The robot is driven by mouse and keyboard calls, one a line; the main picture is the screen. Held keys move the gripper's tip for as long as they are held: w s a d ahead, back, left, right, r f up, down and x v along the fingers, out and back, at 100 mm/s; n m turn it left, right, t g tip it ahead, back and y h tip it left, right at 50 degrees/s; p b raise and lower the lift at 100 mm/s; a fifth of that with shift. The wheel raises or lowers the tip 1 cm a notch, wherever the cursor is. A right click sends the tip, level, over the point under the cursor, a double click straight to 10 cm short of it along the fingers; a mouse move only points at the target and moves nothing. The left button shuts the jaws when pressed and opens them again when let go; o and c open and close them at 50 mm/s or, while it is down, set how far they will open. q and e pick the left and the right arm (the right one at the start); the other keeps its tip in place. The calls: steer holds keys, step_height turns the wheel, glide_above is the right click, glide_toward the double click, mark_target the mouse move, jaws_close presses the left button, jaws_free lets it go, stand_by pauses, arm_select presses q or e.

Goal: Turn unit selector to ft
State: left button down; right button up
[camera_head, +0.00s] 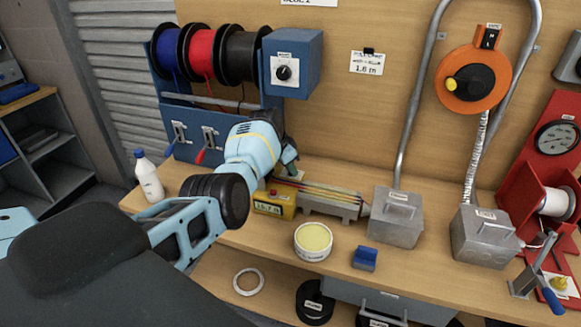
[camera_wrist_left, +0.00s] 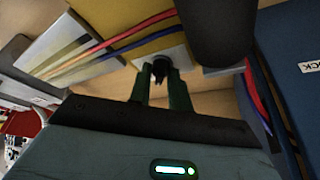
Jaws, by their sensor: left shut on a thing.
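The yellow length meter (camera_head: 272,207) stands on the bench with a lit display whose digits I read only roughly, about 11.7 m. My left gripper (camera_head: 289,168) reaches down behind and above it and hides part of its top. In the left wrist view, the two dark green fingers of the left gripper (camera_wrist_left: 164,88) are shut on a small dark knob (camera_wrist_left: 160,68). The knob sits on a pale plate (camera_wrist_left: 176,54) beside a yellow surface (camera_wrist_left: 150,45) and looks like the unit selector. Its pointer and unit marks cannot be read. My right gripper is not in view.
Coloured wires lie in a grey guide (camera_head: 330,204) right of the meter. A blue box with a black dial (camera_head: 284,72) and wire spools (camera_head: 205,50) are above. A tub of yellow paste (camera_head: 313,240), a blue block (camera_head: 364,258) and grey metal boxes (camera_head: 396,222) stand nearby.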

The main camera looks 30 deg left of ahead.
mark_target(287, 176)
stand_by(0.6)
arm_select(q)
steer(key=c, duration=1.3)
jaws_free()
steer(key=shift+r, duration=0.15)
steer(key=v, duration=0.3)
steer(key=shift+w, duration=0.1)
steer(key=shift+a+r, duration=0.15)
steer(key=shift+r, duration=0.05)
steer(key=shift+v, duration=2.1)
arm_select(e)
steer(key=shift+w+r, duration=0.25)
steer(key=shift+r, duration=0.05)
arm_select(q)
steer(key=shift+f, duration=0.1)
